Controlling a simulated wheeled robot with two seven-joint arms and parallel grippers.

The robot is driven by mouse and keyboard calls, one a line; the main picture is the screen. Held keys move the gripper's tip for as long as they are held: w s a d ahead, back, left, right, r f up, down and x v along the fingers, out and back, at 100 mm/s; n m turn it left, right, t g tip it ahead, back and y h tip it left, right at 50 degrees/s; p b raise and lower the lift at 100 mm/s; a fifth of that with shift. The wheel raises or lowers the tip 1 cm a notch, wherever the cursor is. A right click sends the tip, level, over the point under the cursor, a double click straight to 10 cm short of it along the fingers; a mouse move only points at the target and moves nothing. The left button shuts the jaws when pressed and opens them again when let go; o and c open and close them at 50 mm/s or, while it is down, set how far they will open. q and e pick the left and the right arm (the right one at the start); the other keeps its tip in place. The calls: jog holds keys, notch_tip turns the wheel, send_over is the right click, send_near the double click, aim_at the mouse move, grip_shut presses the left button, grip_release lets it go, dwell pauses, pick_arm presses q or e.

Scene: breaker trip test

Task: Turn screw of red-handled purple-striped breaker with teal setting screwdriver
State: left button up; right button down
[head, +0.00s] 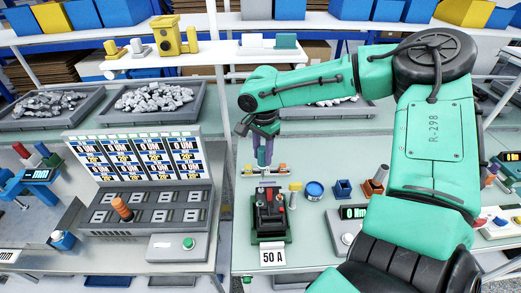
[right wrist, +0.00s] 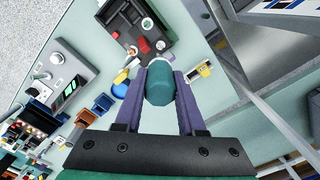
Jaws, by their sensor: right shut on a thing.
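My right gripper (head: 264,160) has purple fingers and is behind the breaker, above a small rack. In the right wrist view, the right gripper (right wrist: 159,88) is shut on the teal screwdriver (right wrist: 158,86), whose rounded handle end shows. The screwdriver's tip is hidden. My left gripper is not in view.
A small rack (head: 250,175) stands below the right gripper. A yellow-topped item (head: 295,193), a blue round tub (head: 314,190) and a blue box (head: 343,189) stand to its right.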

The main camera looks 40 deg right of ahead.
aim_at(261, 170)
jog(key=shift+r, duration=0.1)
jog(key=shift+a, duration=0.2)
jog(key=shift+a+f+b, duration=0.25)
jog(key=shift+f+b, duration=0.3)
jog(key=shift+f, duration=0.3)
jog(key=f, duration=0.1)
jog(key=f+b, duration=0.2)
jog(key=shift+d+f, duration=0.2)
jog(key=shift+d, duration=0.05)
jog(key=shift+a+f, duration=0.1)
jog(key=shift+f, duration=0.1)
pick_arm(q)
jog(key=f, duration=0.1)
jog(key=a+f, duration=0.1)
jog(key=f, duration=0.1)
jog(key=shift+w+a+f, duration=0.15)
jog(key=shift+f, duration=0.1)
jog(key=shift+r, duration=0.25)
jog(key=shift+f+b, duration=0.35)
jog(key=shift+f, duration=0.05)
pick_arm(e)
jog(key=shift+f, duration=0.5)
